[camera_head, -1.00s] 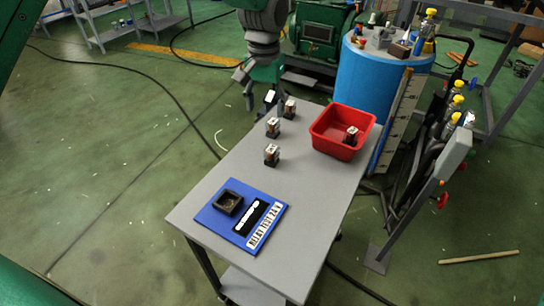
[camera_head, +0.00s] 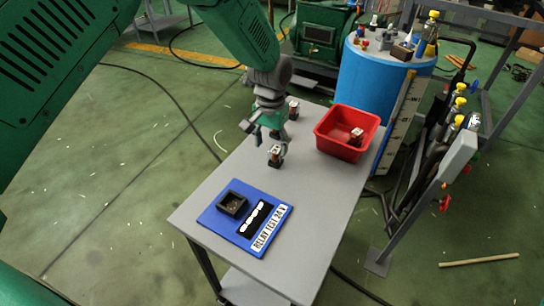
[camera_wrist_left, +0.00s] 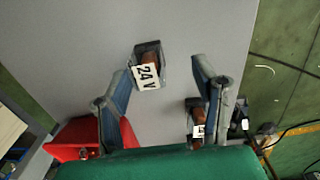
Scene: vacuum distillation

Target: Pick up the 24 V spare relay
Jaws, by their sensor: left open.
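The relay marked 24 V (camera_wrist_left: 150,68) stands on the grey table in the left wrist view, dark-based with a brown body and white label. It lies ahead of and between the open fingers of my left gripper (camera_wrist_left: 161,68), with no grip on it. In the head view it appears to be the nearest relay (camera_head: 274,157), just below my left gripper (camera_head: 262,138). A second relay (camera_wrist_left: 197,121) is beside the right-hand finger in the wrist view, its label partly hidden. Another relay (camera_head: 293,109) stands farther back. My right gripper is not in view.
A red bin (camera_head: 333,141) with a relay (camera_head: 356,137) in it stands at the table's right. A blue relay test board (camera_head: 225,222) with a dark socket box (camera_head: 232,203) lies at the front. The grey table (camera_head: 310,215) is clear between them. A blue drum (camera_head: 385,75) stands behind.

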